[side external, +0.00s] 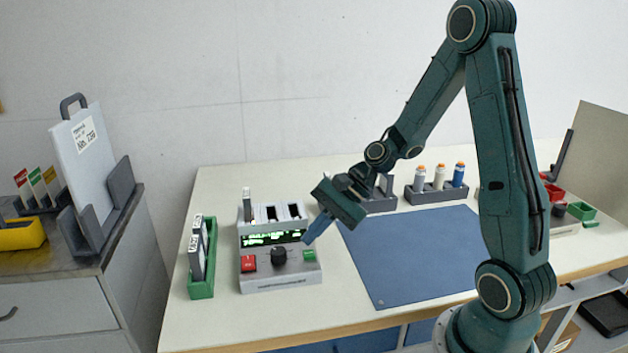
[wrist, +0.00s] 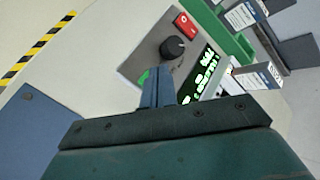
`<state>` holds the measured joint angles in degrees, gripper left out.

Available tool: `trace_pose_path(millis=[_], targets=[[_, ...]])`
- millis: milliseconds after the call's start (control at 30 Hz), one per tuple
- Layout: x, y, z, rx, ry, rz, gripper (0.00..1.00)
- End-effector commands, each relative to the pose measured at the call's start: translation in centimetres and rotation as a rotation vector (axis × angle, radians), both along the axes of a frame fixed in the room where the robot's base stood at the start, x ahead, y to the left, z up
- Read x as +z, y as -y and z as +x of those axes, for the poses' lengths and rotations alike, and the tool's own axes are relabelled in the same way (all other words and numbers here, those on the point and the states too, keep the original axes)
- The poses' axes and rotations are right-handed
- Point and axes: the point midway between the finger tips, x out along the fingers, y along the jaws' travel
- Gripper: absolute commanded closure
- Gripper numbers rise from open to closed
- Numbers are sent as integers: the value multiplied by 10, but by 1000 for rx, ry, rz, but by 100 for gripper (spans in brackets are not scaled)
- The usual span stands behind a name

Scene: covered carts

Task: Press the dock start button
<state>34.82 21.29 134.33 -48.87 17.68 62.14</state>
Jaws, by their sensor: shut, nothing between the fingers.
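The dock (side external: 282,285) is a light grey box on the table with a lit green display (side external: 268,238), a red button (side external: 249,263), a black knob (side external: 279,256) and a green button (side external: 309,255). My gripper (side external: 306,241) is shut and empty, its blue fingers pointing down just above the green button's side of the dock. In the wrist view the fingers (wrist: 153,70) partly cover the green button (wrist: 144,78); the black knob (wrist: 172,47) and red button (wrist: 186,25) lie beyond. I cannot tell whether the fingertips touch the dock.
A green rack (side external: 201,290) with cards stands left of the dock. A blue mat (side external: 410,255) lies clear to the right. Behind it a dark holder (side external: 436,194) carries several bottles. Slots at the dock's back hold one upright card (side external: 247,205).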

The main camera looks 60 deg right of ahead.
Motion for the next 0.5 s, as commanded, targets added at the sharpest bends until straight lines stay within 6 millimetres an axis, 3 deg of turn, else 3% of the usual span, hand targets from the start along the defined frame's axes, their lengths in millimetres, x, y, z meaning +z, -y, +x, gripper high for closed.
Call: trace_pose_path(millis=[500], targets=[[37, 0, 0, 0, 2, -1, 100]])
